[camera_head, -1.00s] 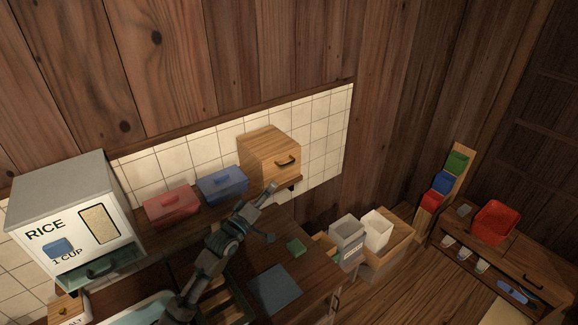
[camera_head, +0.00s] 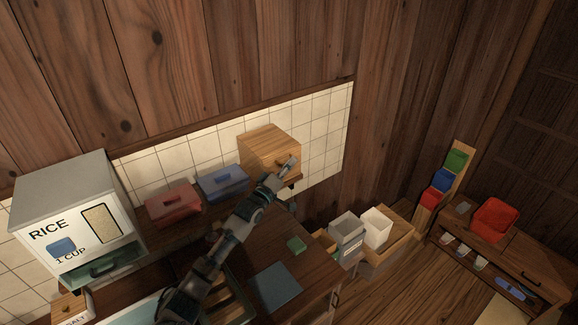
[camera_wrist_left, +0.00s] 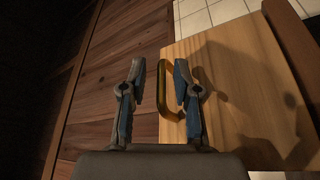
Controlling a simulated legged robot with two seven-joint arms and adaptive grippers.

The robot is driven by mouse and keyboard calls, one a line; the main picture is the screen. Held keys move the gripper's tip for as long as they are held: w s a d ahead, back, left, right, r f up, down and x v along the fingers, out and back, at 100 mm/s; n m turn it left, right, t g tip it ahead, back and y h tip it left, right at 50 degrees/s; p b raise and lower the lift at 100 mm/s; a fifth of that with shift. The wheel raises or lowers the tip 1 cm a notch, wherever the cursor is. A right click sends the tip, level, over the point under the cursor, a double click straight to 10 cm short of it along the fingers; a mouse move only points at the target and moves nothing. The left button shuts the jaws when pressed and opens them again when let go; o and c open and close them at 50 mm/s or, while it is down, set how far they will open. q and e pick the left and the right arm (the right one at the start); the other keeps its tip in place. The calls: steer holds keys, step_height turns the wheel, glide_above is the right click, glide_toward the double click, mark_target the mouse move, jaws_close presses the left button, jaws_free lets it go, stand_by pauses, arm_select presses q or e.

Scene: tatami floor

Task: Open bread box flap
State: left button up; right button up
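The bread box (camera_head: 262,141) is a light wooden box on the shelf against the tiled wall, and its flap (camera_head: 288,152) looks closed. My left gripper (camera_head: 290,183) is in front of the flap and hides most of its handle in the head view. In the left wrist view, the gripper (camera_wrist_left: 159,66) is open, with its two fingers apart. The flap's wooden face (camera_wrist_left: 228,85) also shows there. I cannot tell whether a finger touches the handle. My right gripper is not in view.
A blue lidded box (camera_head: 222,184) and a red one (camera_head: 173,207) stand left of the bread box. A rice dispenser (camera_head: 62,205) is farther left. Below are a green block (camera_head: 296,245) and a blue-grey board (camera_head: 275,286). Grey and white bins (camera_head: 347,230) stand right.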

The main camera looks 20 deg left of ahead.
arm_select(q)
steer(key=shift+a, duration=0.1)
jaws_close()
steer(key=shift+a, duration=0.25)
steer(key=shift+d+f, duration=0.1)
steer(key=shift+d, duration=0.05)
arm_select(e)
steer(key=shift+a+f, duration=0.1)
